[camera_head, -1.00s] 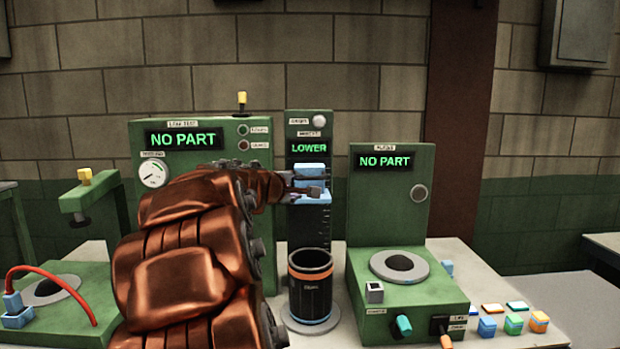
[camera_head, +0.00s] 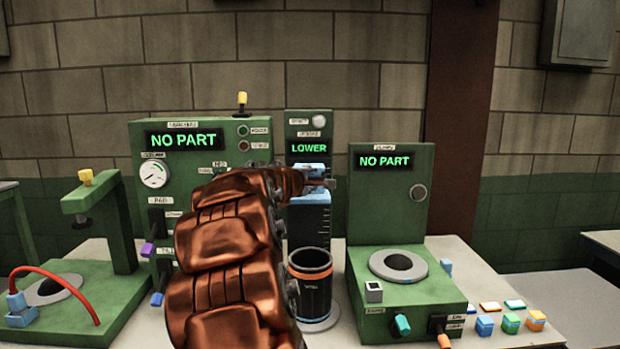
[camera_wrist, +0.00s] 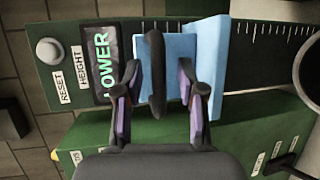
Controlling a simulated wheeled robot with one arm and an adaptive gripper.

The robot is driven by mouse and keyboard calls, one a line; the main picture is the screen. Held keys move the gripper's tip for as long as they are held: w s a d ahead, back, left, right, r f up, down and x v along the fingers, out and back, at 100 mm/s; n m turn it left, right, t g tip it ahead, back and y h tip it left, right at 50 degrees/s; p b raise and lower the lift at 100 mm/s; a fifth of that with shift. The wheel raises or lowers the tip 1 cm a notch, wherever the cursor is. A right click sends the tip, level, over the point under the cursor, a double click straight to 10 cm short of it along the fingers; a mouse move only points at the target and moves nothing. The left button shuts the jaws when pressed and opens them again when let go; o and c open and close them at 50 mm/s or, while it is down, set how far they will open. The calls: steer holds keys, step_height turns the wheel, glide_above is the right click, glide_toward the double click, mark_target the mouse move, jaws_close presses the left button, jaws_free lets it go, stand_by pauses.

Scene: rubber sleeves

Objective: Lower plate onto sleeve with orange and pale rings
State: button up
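A dark open-topped sleeve (camera_head: 312,296) with an orange ring near its top stands upright on a pale round base under the height gauge. A light blue block (camera_wrist: 171,75) with a dark loop joins the plate. My gripper (camera_wrist: 160,85) has its purple-padded fingers on either side of the block. Whether both pads press on it is unclear. My arm hides part of the gauge.
The gauge's display (camera_head: 309,148) reads LOWER. A green leak-test panel (camera_head: 200,122) stands left of the gauge and a green purge station (camera_head: 390,205) right, both showing NO PART. Several small colored blocks lie at right. A red hose (camera_head: 70,290) arches at left.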

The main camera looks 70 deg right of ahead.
steer(key=shift+d, duration=0.2)
steer(key=shift+c, duration=0.2)
jaws_close()
stand_by(0.4)
